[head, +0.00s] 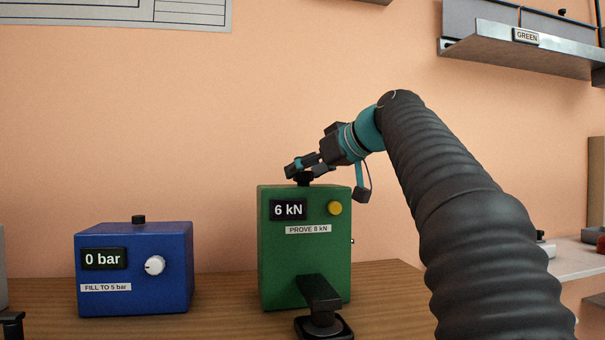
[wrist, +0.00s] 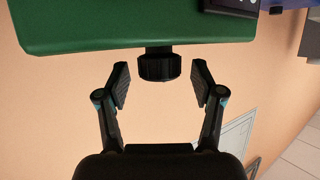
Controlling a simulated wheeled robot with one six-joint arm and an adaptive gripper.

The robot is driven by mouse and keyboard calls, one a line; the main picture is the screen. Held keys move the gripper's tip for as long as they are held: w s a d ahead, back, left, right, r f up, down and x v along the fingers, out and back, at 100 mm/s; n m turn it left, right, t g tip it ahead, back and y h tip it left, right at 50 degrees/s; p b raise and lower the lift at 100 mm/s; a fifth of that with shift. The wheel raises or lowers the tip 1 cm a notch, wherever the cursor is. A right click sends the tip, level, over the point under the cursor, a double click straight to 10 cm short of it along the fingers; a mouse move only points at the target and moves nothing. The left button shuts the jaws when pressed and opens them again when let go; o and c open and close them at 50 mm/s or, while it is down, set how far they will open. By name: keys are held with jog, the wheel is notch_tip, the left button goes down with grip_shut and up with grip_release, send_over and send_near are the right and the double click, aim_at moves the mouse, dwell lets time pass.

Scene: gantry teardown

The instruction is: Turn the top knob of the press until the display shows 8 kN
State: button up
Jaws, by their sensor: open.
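The press (head: 275,255) is a green box on the wooden bench in the head view. Its display (head: 288,210) reads 6 kN, with a yellow button (head: 335,208) to the right and a label "PROVE 8 kN" below. The black top knob (head: 304,180) is partly hidden by my gripper (head: 296,170) in the head view. In the wrist view the ribbed knob (wrist: 159,67) stands out from the green casing (wrist: 130,22). My gripper (wrist: 159,84) is open, with one finger on each side of the knob and a gap on both sides.
A blue box (head: 135,285) with a display reading 0 bar and a white dial stands left of the press. A black lever-like part (head: 320,295) stands before the press. A metal shelf (head: 530,50) labelled GREEN hangs at upper right.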

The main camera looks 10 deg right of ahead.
jog(key=shift+w+a+f, duration=0.3)
jog(key=shift+w+a, duration=0.05)
jog(key=shift+w, duration=0.2)
jog(key=c, duration=1.2)
jog(key=shift+o, duration=0.2)
jog(key=shift+m+h, duration=0.4)
jog(key=shift+h, duration=0.1)
jog(key=o, duration=1.2)
jog(key=shift+c, duration=0.2)
